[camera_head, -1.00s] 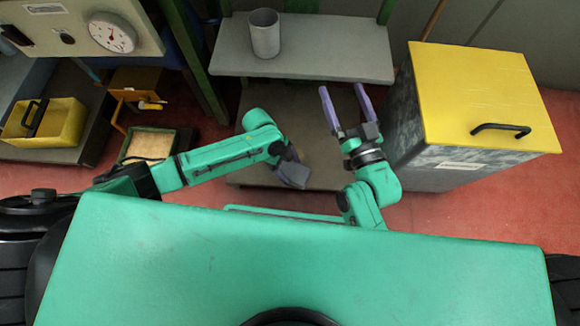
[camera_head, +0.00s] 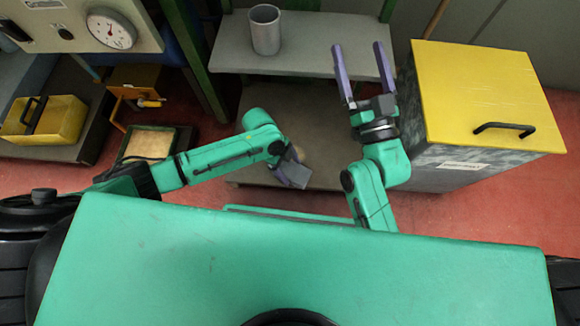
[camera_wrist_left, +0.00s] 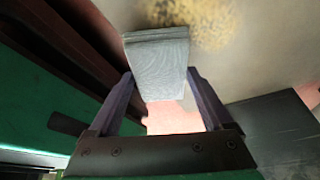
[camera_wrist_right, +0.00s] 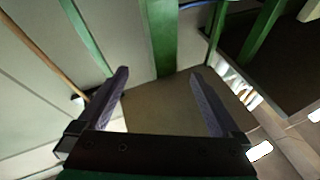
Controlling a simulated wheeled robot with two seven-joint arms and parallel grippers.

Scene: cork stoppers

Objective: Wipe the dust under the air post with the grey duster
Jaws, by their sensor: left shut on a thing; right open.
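The grey duster (camera_wrist_left: 160,65) is a pale grey block between the fingertips of my left gripper (camera_wrist_left: 163,85), which is shut on it. In the head view the duster (camera_head: 292,174) is over the low brown surface below the grey shelf. A yellow speckled dust patch (camera_wrist_left: 205,22) lies just beyond the duster in the left wrist view; I cannot tell if they touch. A grey panel with a round gauge (camera_head: 85,25), which may be the air post, stands at the upper left. My right gripper (camera_head: 358,50) is open and empty, near the shelf's front edge.
A grey cup (camera_head: 265,30) stands on the grey shelf (camera_head: 330,62). A dark bin with a yellow lid (camera_head: 480,90) is close right of my right arm. At left are a yellow container (camera_head: 58,120) and a tray with tan contents (camera_head: 148,144). Green posts (camera_head: 195,60) flank the shelf.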

